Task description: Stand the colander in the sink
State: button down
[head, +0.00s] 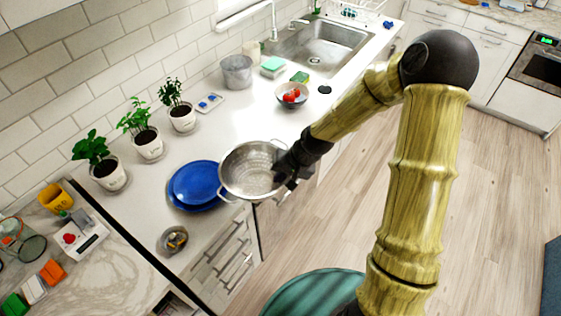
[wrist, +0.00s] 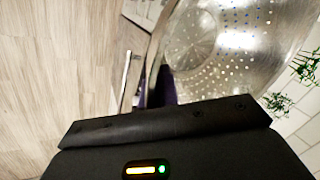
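The colander (head: 252,172) is a silver metal bowl with holes and side handles. It is over the counter's front edge, partly in front of the blue plates, with its inside facing up. My gripper (head: 287,172) is at its right rim and looks shut on it. In the wrist view the perforated colander (wrist: 215,45) fills the upper right, its rim running down to a dark purple finger (wrist: 160,88); the other finger is hidden. The sink (head: 335,42) is a steel basin in the counter at the back, and its visible floor is empty.
Blue plates (head: 193,186) lie left of the colander. Potted plants (head: 148,145) line the wall.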

jog(key=s+d+f, duration=0.1)
jog(key=d+f, duration=0.3)
jog(key=f, duration=0.5)
jog(key=s+d+f+n, duration=0.1)
jog(key=d+f, duration=0.3)
jog(key=f, duration=0.5)
jog(key=s+d+f, duration=0.1)
jog(key=d+f, duration=0.3)
jog(key=f, duration=0.5)
jog(key=shift+f+g, duration=0.2)
jog(key=shift+g, duration=0.1)
jog(key=shift+s+d, duration=0.1)
